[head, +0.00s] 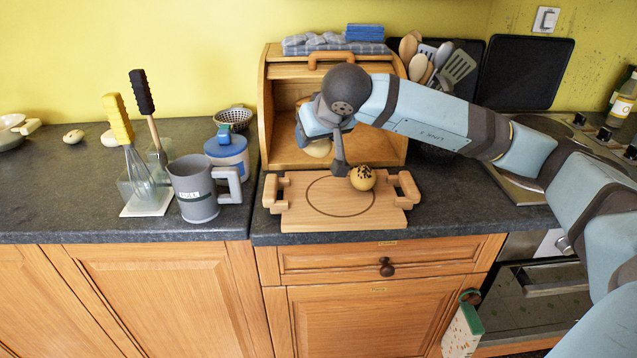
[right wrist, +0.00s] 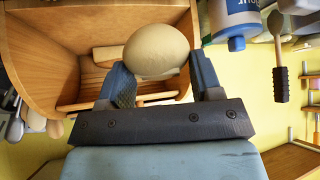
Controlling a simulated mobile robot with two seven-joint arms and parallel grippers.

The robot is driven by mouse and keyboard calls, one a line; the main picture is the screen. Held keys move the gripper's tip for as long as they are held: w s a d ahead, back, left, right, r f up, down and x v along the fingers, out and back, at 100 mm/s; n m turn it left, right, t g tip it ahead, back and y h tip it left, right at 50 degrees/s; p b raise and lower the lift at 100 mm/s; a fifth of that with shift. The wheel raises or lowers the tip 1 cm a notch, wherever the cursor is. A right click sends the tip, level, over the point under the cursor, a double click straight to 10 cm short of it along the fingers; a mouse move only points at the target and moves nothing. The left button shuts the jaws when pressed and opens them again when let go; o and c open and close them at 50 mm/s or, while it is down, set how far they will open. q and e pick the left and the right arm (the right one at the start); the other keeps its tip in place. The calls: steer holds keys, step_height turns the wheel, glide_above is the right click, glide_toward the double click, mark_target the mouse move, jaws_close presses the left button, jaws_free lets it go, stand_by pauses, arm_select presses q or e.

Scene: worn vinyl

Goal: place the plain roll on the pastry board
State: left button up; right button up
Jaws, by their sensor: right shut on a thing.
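The plain roll (right wrist: 155,48) is pale and smooth, held between the two fingers of my right gripper (right wrist: 155,85). In the head view the roll (head: 319,149) shows partly under my right gripper (head: 325,142), in front of the bread bin's opening. The wooden pastry board (head: 300,220), with a dark ring and side handles, lies on the counter below and nearer. A speckled roll (head: 362,178) sits on its right part. My left gripper is in neither view.
The open bread bin (head: 266,110) stands behind the board. A grey mug (head: 194,190), a blue-lidded jar (head: 228,155) and a utensil stand are to the left. A small pale round thing (head: 74,136) lies far left. The hob is right.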

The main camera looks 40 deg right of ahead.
step_height(320, 180, down, 10)
steer(key=shift+a+b, duration=0.1)
steer(key=shift+b, duration=0.35)
steer(key=shift+f, duration=0.5)
steer(key=o, duration=0.9)
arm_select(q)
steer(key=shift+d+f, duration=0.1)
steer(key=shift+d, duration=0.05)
